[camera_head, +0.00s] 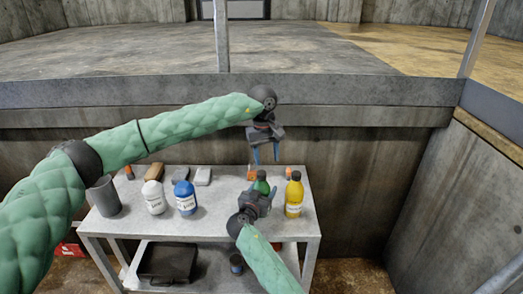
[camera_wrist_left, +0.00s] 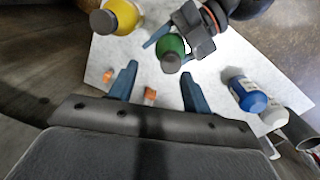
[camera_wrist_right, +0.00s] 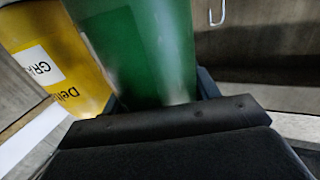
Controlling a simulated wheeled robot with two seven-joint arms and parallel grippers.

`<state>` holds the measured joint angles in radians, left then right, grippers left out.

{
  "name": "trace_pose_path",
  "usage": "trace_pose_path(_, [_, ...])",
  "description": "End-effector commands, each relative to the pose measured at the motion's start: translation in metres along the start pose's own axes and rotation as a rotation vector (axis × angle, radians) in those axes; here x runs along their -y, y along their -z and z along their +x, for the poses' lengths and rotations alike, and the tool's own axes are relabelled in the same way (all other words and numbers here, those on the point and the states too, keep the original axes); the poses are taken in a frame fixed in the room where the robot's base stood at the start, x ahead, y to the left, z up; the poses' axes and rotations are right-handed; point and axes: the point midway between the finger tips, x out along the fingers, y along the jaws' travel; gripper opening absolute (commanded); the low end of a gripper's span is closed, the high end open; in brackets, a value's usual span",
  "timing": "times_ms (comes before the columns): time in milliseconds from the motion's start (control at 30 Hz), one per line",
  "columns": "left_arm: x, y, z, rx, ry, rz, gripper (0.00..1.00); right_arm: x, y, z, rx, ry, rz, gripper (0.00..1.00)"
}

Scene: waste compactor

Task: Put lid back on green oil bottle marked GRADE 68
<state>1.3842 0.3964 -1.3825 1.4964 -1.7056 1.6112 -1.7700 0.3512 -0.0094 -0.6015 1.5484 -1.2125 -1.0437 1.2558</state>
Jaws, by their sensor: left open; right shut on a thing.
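The green bottle (camera_head: 262,186) stands at the table's back right, partly hidden behind my right gripper (camera_head: 258,196). In the right wrist view, the right gripper is shut on the green bottle's body (camera_wrist_right: 150,45); no label shows on it. My left gripper (camera_head: 267,161) is open and empty above the bottle. In the left wrist view, the green bottle (camera_wrist_left: 173,43) shows beyond the open fingers (camera_wrist_left: 158,70), with a grey-green round top; I cannot tell whether that is a lid or an open neck. I see no separate lid that I can identify.
A yellow bottle (camera_head: 294,195) stands right of the green one. White (camera_head: 154,197) and blue (camera_head: 185,198) bottles and a grey cup (camera_head: 105,197) stand left. Small orange items (camera_wrist_left: 150,94) lie near the back edge. A dark case (camera_head: 167,262) sits on the lower shelf.

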Motion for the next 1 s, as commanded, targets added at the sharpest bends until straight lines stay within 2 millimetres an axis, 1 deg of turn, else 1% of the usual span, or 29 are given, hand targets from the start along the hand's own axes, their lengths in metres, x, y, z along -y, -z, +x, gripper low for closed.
trace_pose_path(100, [0.0, 0.001, -0.003, -0.003, 0.001, -0.17, 0.49, 0.0, 0.0, 0.0, 0.0, 0.0, 0.0, 0.0])
trace_pose_path(500, [0.002, 0.004, -0.013, -0.017, 0.001, -0.754, 0.49, 0.0, 0.0, 0.0, 0.0, 0.0, 0.0, 0.0])
trace_pose_path(1000, [0.005, 0.006, -0.019, -0.038, 0.0, -1.486, 0.49, 0.0, 0.0, 0.0, 0.0, 0.0, 0.0, 0.0])
